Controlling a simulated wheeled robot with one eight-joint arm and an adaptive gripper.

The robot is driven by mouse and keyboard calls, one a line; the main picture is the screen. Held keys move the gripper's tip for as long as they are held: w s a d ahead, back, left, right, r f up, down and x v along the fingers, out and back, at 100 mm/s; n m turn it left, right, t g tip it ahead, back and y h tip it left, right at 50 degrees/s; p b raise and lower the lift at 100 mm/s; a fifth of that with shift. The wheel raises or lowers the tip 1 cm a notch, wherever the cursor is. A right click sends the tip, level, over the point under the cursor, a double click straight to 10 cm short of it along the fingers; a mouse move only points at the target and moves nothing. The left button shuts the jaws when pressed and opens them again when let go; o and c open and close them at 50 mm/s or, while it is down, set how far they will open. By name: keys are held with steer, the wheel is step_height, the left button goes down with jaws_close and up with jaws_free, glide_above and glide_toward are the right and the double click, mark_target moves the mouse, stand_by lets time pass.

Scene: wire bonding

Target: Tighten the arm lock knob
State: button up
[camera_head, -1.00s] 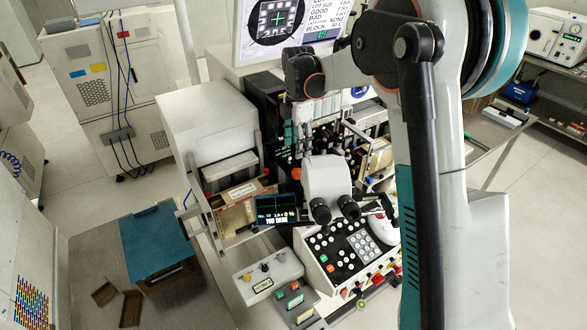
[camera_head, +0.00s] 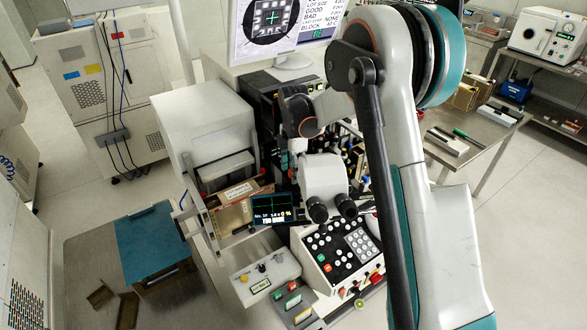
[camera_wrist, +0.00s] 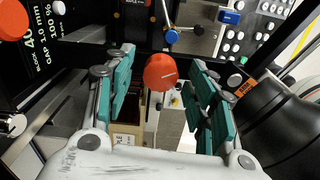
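In the wrist view, an orange-red round knob (camera_wrist: 160,72) with a pale line on its face sits in the gap between my fingers. No readable label marks it as the arm lock knob. My gripper (camera_wrist: 163,84) is open, with teal pads to the left and right of the knob. Clear gaps show on both sides, and I see no contact. Depth between pads and knob is hard to judge. In the head view, my gripper is mostly hidden among the bonder's parts behind the microscope (camera_head: 323,178).
A black cylinder (camera_wrist: 282,125) is close on the right. In the head view, a button console (camera_head: 340,250) is in front and a white box (camera_head: 205,115) is left.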

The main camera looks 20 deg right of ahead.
steer(key=c, duration=1)
steer(key=shift+o, duration=0.2)
steer(key=shift+m, duration=0.3)
